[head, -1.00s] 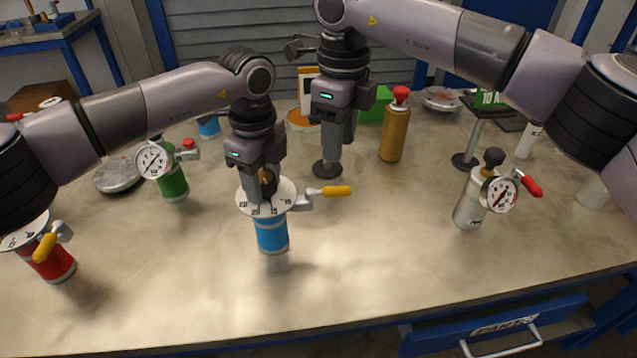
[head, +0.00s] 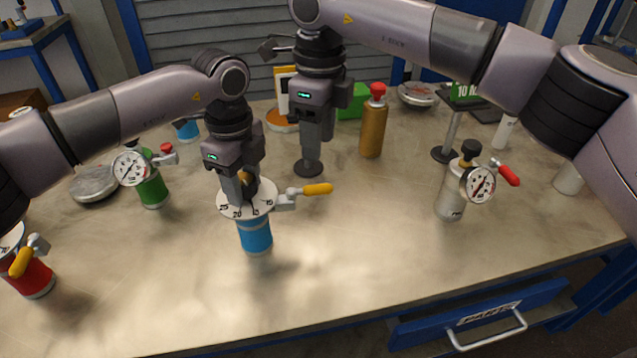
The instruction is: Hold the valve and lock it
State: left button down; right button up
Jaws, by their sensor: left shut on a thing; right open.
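A blue vessel (head: 255,236) stands upright on the bench, with a white dial flange (head: 232,208) on top. A valve with a yellow lever (head: 317,189) sticks out from its right side. My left gripper (head: 241,196) comes down from above and is shut on the top of the blue vessel, at the middle of the dial; its fingers partly hide what they grip. My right gripper (head: 310,160) is open and points down, behind and to the right of the blue vessel, apart from the lever. A dark round base (head: 308,168) shows just below it.
A green vessel (head: 152,192) with a gauge and a red vessel (head: 33,278) stand at left. A silver vessel (head: 449,203) with a red lever stands at right, an orange bottle (head: 373,130) behind. The front middle bench (head: 330,260) is clear.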

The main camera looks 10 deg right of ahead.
jog(key=d+n+y, duration=0.1)
jog(key=n+t+y, duration=0.3)
jog(key=n, duration=0.3)
send_near(319, 187)
jog(key=x, duration=0.8)
jog(key=shift+w+f, duration=0.1)
jog(key=shift+f, duration=0.15)
grip_shut()
